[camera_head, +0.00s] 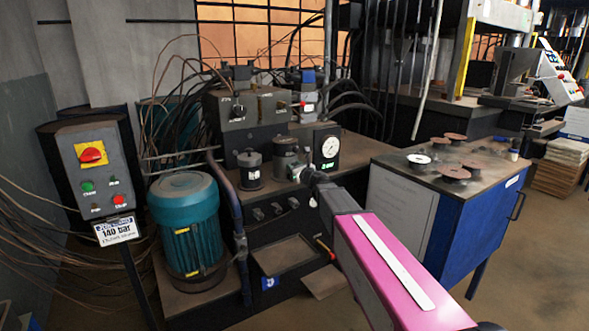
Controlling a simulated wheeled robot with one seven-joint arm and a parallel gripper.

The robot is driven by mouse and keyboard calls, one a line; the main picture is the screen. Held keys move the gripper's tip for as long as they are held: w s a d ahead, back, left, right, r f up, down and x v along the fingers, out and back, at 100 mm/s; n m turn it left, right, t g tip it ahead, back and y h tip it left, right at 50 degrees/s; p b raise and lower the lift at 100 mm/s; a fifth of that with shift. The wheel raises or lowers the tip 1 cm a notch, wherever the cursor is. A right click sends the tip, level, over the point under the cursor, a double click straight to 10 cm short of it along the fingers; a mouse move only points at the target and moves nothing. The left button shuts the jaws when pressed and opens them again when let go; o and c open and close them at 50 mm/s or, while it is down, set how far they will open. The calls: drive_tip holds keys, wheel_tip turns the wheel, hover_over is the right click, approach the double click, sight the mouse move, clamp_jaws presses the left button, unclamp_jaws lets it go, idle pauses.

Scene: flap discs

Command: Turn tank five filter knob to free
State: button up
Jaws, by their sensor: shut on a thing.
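My gripper (304,174) reaches in from the lower right, at the end of my magenta arm. It is shut on a small knob at the front right of the dark filter canister (285,160) on the hydraulic unit. The knob is mostly hidden by my gripper, so its turned position cannot be read. A blue plate marked 5 (270,283) is low on the front of the dark tank (283,235).
A round gauge (332,148) with a green display below it stands close to the right of my gripper. A teal motor (186,228) and a control box with a red switch (92,155) stand left. A blue cabinet (463,230) with several discs stands right.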

drive_tip(key=o, duration=0.9)
drive_tip(key=v, duration=1.1)
drive_tip(key=shift+w, duration=0.1)
